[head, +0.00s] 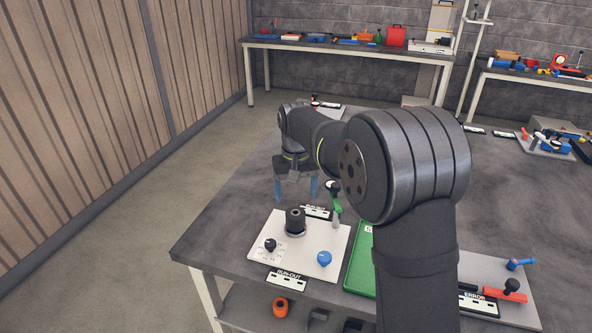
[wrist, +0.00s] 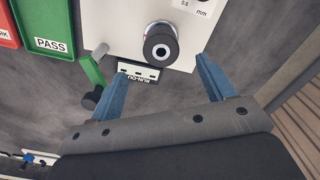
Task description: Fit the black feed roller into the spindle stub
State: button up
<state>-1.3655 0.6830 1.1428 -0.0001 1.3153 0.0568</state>
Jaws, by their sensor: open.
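The black feed roller (head: 295,217) stands upright on a white plate (head: 330,236) near the table's front left. In the wrist view the roller (wrist: 160,46) shows from above, with a pale round spot at its middle and a bright metal ring at its far side. A grey round base shows under the roller in the head view; I cannot tell whether this is the spindle stub. My gripper (head: 296,189) is open and empty, its blue fingers pointing down, above and beyond the roller. In the wrist view my gripper (wrist: 163,62) has its fingertips spread on both sides, apart from the roller.
A small black knob (head: 270,244) and a blue knob (head: 324,258) sit on the plate. A green-handled clamp (head: 335,203) stands behind it. A green PASS tray (wrist: 52,30) is beside the plate. A red-handled tool (head: 504,294) lies at right. Bare table lies left of the plate.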

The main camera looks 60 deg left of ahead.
aim_at(296, 217)
notch_tip(296, 217, up, 7)
dwell(0.3)
dwell(0.5)
notch_tip(296, 217, down, 17)
jog(key=shift+f, duration=0.2)
jog(key=shift+r, duration=0.2)
dwell(0.3)
